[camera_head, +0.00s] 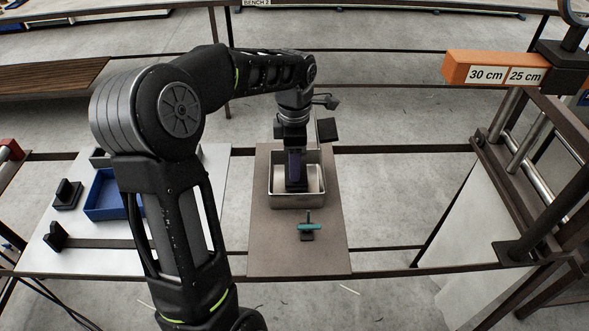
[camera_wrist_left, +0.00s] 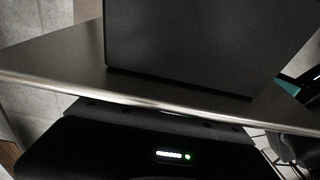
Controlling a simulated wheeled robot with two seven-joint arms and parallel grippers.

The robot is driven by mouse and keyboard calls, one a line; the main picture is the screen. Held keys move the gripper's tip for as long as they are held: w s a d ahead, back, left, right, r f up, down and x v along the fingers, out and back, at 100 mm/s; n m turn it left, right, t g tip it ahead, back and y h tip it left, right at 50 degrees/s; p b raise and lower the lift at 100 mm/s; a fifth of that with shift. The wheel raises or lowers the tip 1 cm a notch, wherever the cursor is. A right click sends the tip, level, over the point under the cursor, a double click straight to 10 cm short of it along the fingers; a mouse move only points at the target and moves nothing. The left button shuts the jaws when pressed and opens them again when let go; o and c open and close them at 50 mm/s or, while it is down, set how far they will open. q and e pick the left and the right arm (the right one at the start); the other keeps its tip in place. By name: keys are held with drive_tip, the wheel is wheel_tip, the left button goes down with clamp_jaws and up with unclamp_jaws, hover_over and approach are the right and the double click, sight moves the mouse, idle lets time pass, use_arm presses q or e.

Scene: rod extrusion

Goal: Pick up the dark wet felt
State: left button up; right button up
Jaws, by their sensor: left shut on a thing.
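My left gripper (camera_head: 296,186) points down into a shallow metal tray (camera_head: 298,203) on the brown board. It is shut on the dark wet felt (camera_head: 294,166), a dark, nearly black piece at the fingers, largely hidden by the gripper. In the left wrist view a large dark grey slab (camera_wrist_left: 200,45) fills the upper middle, above the tray's pale metal rim (camera_wrist_left: 100,88); I cannot tell whether it is the felt. The fingertips are too dark and small to make out clearly. My right gripper is not in view.
A teal-handled tool (camera_head: 311,227) stands just in front of the tray. A blue bin (camera_head: 103,203) and black holders (camera_head: 67,194) are on the white board at left. A metal frame with an orange "30 cm / 25 cm" block (camera_head: 495,72) stands at right.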

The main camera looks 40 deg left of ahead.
use_arm(q)
wheel_tip(320, 180, up, 8)
drive_tip(key=shift+f+b, duration=0.15)
drive_tip(key=shift+b, duration=0.3)
idle(0.3)
